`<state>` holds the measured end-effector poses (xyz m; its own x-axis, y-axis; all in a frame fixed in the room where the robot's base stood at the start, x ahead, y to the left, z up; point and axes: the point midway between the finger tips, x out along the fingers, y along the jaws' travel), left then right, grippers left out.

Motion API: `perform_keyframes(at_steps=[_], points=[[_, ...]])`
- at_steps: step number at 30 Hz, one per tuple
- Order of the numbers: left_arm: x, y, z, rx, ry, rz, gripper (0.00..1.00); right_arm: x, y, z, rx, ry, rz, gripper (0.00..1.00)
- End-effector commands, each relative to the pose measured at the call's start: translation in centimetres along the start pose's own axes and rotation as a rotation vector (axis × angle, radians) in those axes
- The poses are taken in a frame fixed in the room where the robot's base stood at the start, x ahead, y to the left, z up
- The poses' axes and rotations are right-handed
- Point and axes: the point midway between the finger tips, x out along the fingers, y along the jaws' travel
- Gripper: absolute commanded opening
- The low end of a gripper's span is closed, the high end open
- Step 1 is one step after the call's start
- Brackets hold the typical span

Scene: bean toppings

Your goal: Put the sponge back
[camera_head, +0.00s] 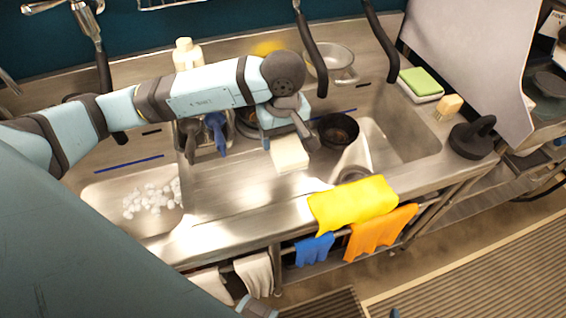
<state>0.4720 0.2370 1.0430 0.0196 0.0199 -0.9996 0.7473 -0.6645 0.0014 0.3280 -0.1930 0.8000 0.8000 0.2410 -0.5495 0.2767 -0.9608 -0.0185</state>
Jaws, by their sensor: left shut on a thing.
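My left arm reaches in from the left across the sink counter. My left gripper (287,132) points down over the middle of the steel counter. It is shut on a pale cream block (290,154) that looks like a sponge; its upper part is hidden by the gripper. I cannot tell whether the block touches the counter. A green-topped sponge (420,82) lies on a white holder (428,97) at the back right of the counter.
A dark bowl (339,130) stands just right of the held block. Blue-handled tools (215,128) stand left of it. A basin with ice (150,200) is at the left. A yellow cloth (352,203) hangs over the front edge. A small brush (449,106) and black press (474,136) are at the right.

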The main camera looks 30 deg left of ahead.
Motion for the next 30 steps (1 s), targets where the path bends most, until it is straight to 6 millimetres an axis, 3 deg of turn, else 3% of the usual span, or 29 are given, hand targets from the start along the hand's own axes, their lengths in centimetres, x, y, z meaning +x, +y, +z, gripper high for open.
perform_keyframes(at_steps=[6,14,21,30], points=[[4.8,0.0,0.2,-0.001,-0.002,-0.002,0.43,-0.3,0.0,-0.4,0.0,0.0,0.0,0.95],[6.8,0.0,0.2,-0.001,-0.002,0.0,0.43,-0.3,-0.1,-0.6,0.001,0.0,0.0,0.95],[10.2,0.0,0.3,-0.001,-0.002,-0.001,0.43,-0.5,-0.1,-0.8,0.002,0.0,0.0,0.95],[10.5,0.0,0.3,0.001,0.0,0.001,0.43,-0.4,-0.1,-0.7,0.001,0.0,0.0,0.95]])
